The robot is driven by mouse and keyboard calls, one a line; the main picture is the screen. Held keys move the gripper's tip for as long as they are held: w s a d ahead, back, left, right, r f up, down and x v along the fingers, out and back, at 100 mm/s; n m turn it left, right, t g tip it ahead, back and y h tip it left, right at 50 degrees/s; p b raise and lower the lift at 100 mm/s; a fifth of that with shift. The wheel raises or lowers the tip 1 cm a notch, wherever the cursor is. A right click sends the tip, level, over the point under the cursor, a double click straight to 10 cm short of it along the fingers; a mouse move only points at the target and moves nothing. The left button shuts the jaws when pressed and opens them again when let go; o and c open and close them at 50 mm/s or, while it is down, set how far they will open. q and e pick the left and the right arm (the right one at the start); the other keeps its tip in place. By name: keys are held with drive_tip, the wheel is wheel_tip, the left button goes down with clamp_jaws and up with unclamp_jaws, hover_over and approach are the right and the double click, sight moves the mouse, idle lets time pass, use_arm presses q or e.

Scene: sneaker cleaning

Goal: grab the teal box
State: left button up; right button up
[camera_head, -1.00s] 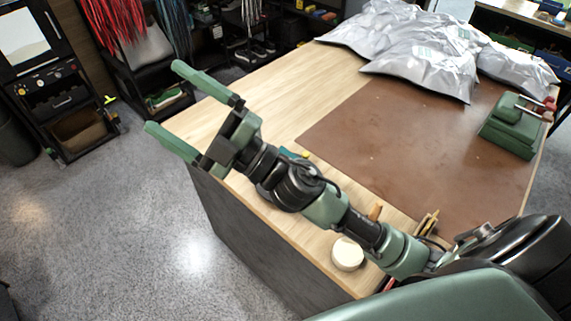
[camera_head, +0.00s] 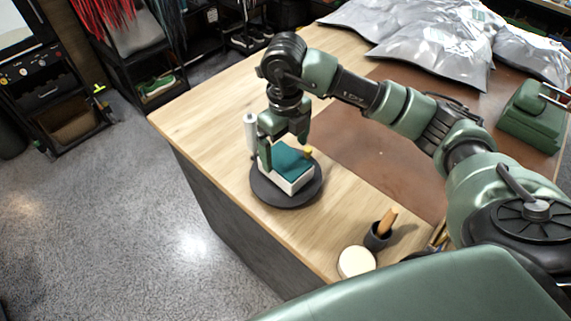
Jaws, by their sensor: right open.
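The teal box (camera_head: 285,158), with teal on top and a white lower part (camera_head: 297,183), sits on a dark round stand (camera_head: 282,202) near the table's left edge. My right gripper (camera_head: 284,148) points down over it, open. One finger reaches down at the box's left side, and the other is above its far right part. I cannot tell whether either finger touches it. The gripper hides part of the box's far side. My left gripper is not in view.
A white cylinder (camera_head: 250,130) stands close behind the gripper. A white round item (camera_head: 356,262) and a dark cup with a wooden handle (camera_head: 377,236) stand at the front edge. Silver bags (camera_head: 430,50) and a green device (camera_head: 532,120) lie farther back.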

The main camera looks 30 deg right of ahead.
sight(286, 160)
drive_tip(key=f+p, duration=0.1)
drive_tip(key=f, duration=0.1)
drive_tip(key=f+p, duration=0.1)
drive_tip(key=f, duration=0.1)
drive_tip(key=shift+w+d+f, duration=0.1)
drive_tip(key=shift+d+f, duration=0.1)
drive_tip(key=shift+f, duration=0.1)
drive_tip(key=shift+f+p, duration=0.3)
drive_tip(key=shift+f, duration=0.3)
drive_tip(key=c, duration=1.4)
drive_tip(key=shift+w, duration=0.1)
drive_tip(key=shift+c, duration=1.4)
drive_tip(key=shift+r, duration=0.15)
